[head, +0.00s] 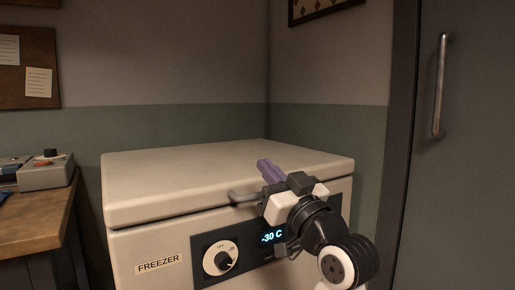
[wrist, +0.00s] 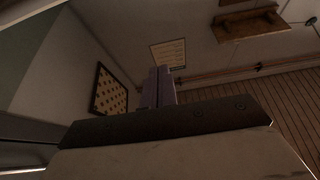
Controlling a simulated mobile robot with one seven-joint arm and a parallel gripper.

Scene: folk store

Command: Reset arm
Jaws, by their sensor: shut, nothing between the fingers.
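My gripper (head: 268,172) is at the end of my arm, in front of the freezer's right half in the head view. Its purple fingers point up and to the left, and they are shut with nothing between them. The shut fingers also show in the wrist view (wrist: 158,88), pointing up toward the wall. The white chest freezer (head: 140,222) stands with its lid down. Part of its lid handle (head: 243,197) shows just left of my gripper. My arm hides part of the freezer's front right.
A wooden table (head: 40,222) with a grey control box (head: 47,172) stands on the left. A grey door (head: 465,170) with a metal handle (head: 440,85) is on the right. A corkboard (head: 25,62) hangs on the left wall. The freezer's lid top is clear.

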